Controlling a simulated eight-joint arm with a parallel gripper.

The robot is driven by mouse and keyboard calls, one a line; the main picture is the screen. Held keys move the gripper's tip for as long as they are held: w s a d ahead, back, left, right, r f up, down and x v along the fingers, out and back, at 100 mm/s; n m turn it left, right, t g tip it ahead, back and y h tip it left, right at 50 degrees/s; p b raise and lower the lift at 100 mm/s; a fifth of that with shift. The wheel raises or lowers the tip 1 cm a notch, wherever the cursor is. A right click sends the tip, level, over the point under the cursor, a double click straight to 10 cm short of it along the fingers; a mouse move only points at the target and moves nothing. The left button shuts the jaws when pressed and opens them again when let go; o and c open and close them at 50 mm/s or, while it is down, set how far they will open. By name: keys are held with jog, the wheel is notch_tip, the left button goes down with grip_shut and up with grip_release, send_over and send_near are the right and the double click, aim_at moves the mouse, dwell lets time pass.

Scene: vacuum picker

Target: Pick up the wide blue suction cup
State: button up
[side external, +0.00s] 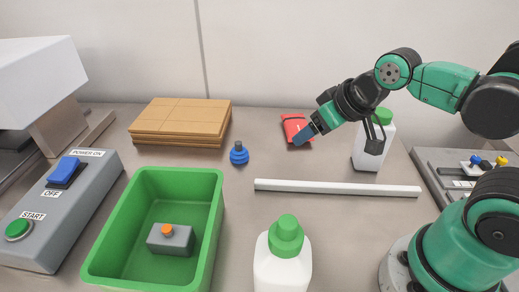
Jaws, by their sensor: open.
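The wide blue suction cup (239,154) stands upright on the grey table, near the middle, with a dark top fitting. It is right of the wooden boards and clear of other things. My gripper (338,143) is in the air to the right of the cup, tilted down toward the table. Its jaws are apart, with nothing seen between them. It is well apart from the cup. A smaller blue piece (475,160) sits on the grey holder at the right.
A green bin (214,215) holds a grey block with an orange knob. A white bar (335,188) crosses the table. White bottles (283,265) (362,151) stand front and back. A red packet (294,124) lies near my gripper. Stacked boards (182,116) and a control box (95,190) are left.

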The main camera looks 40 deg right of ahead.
jog(key=m+g+y, duration=0.3)
jog(key=m+y, duration=0.6)
jog(key=m, duration=0.7)
send_over(232, 152)
jog(key=s+d, duration=0.3)
jog(key=d, duration=0.1)
notch_tip(232, 152, down, 5)
jog(key=f+m+y, duration=0.1)
jog(key=f, duration=0.1)
jog(key=w+f+m+y, duration=0.1)
jog(key=f+m, duration=0.1)
jog(key=d+f+m+y, duration=0.1)
jog(key=y, duration=0.1)
jog(key=shift+w+f+m+g, duration=0.3)
jog(key=shift+f+m+g, duration=0.1)
jog(key=shift+a+f, duration=0.15)
jog(key=shift+x, duration=2.65)
grip_shut()
